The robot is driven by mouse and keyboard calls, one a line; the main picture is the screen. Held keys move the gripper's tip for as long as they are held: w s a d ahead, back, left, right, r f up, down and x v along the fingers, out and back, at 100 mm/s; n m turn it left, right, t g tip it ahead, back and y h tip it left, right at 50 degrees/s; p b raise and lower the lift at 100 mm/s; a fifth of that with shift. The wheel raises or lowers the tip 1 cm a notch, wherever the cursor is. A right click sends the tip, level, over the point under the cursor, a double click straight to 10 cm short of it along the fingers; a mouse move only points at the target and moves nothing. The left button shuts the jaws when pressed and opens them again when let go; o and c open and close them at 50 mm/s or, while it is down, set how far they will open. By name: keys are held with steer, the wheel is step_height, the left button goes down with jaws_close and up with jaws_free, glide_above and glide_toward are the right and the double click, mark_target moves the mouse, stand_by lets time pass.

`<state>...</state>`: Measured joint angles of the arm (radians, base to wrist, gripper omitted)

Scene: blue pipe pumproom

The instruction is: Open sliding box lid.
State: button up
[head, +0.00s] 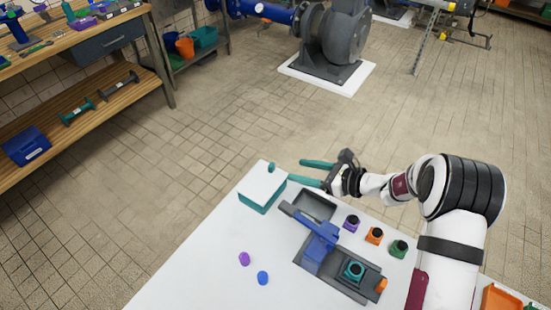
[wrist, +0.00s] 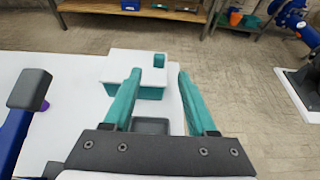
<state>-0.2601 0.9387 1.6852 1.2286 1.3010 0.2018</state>
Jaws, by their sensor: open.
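A teal box (head: 258,208) with a white lid (head: 262,186) stands at the far edge of the white table. The lid covers its top, and a teal knob (head: 271,168) rises near the lid's far end. In the wrist view, the white lid (wrist: 125,68) and the knob (wrist: 159,60) lie ahead, with the knob framed between my fingertips. My gripper (head: 297,170) is open and empty, its two teal fingers to the right of the box and pointing toward it. The fingers appear apart from the knob. My left finger hides part of the box in the wrist view.
A grey fixture with a blue arm (head: 320,245) stands right of the box. Purple (head: 351,222), orange (head: 374,235) and green (head: 398,248) blocks stand beside it. Purple (head: 244,259) and blue (head: 262,278) discs lie on the table front. Beyond the table is open floor.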

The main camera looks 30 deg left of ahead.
mark_target(273, 165)
steer(key=x, duration=1)
steer(key=shift+a+f, duration=0.2)
steer(key=shift+a, duration=0.05)
steer(key=shift+c, duration=0.3)
jaws_close()
stand_by(0.5)
